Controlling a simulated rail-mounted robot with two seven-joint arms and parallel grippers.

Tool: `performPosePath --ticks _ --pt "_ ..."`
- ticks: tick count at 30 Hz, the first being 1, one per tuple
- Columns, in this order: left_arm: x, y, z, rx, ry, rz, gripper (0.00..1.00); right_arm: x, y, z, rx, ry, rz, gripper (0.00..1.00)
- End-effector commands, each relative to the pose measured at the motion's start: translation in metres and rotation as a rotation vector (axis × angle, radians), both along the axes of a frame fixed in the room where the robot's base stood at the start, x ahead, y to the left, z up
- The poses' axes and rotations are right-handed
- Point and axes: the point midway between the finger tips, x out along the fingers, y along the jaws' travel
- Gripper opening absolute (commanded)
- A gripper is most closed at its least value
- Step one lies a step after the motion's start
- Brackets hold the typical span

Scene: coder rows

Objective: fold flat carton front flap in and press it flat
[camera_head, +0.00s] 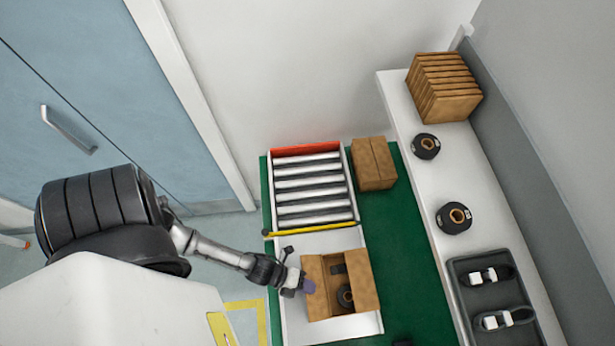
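The open brown carton (368,298) sits on the white plate in front of the rollers. Its flaps are not all down, so I see into it. A dark round part (345,295) with a tan centre lies inside. My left gripper (305,287) is at the carton's left side, its purplish tip by the left wall or flap. I cannot tell whether it touches the cardboard or whether its fingers are open. My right gripper does not show clearly.
A roller conveyor (313,184) with a red end and yellow bar (312,229) lies behind. A closed carton (374,164) stands on the green surface (390,230). The right shelf holds flat cartons (444,88), two dark round parts (455,217) and a black tray (490,262).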

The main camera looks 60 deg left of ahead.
Motion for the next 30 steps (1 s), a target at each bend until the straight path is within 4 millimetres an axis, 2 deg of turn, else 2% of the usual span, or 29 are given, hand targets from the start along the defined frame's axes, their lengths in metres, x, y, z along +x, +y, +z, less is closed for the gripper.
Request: performPosePath --ticks 5,14,30 --pt "-0.0001 0.0000 -0.0003 0.000 0.000 0.000 0.00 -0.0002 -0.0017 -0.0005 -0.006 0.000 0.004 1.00" --pt "-0.0001 0.0000 -0.0002 -0.001 -0.001 0.000 0.29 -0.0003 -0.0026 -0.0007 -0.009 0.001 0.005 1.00" --pt "-0.0044 0.0045 0.0026 0.000 0.000 0.000 0.30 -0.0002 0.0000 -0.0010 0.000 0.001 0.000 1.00"
